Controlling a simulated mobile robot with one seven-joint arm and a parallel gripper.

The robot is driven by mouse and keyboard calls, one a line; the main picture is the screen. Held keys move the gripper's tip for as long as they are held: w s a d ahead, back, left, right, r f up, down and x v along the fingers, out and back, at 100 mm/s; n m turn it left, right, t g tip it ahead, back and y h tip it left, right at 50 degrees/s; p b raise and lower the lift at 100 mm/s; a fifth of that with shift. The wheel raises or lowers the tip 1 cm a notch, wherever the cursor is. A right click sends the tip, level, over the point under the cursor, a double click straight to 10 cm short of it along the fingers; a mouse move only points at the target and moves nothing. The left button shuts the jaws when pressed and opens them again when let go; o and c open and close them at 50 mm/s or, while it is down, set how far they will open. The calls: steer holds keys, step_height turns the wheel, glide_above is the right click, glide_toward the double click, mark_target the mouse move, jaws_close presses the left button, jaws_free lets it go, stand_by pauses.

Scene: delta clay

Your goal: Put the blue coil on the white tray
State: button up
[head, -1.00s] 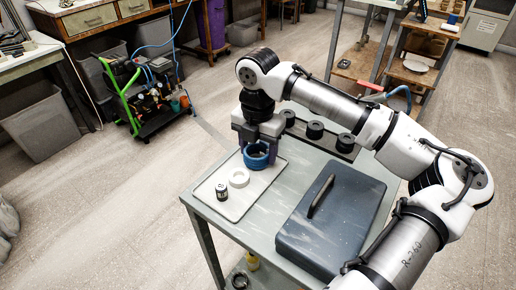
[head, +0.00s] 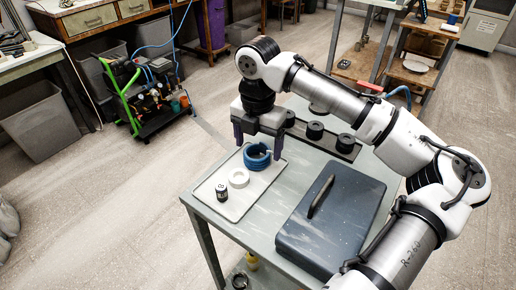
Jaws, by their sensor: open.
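The blue coil (head: 257,157) lies on the far part of the white tray (head: 230,208), which rests on the grey table. My gripper (head: 258,150) is open, with its two dark fingers apart, one at either side of the coil and a little above it. The coil is not held. The lower tips of the fingers are near the coil's upper edge; whether they touch it I cannot tell.
A white ring (head: 238,178) and a small dark jar (head: 221,191) share the tray. A dark closed case (head: 332,222) with a handle fills the table's right front. A dark rack with several black round pieces (head: 315,130) stands at the back.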

mark_target(258, 148)
step_height(258, 148, up, 10)
stand_by(0.3)
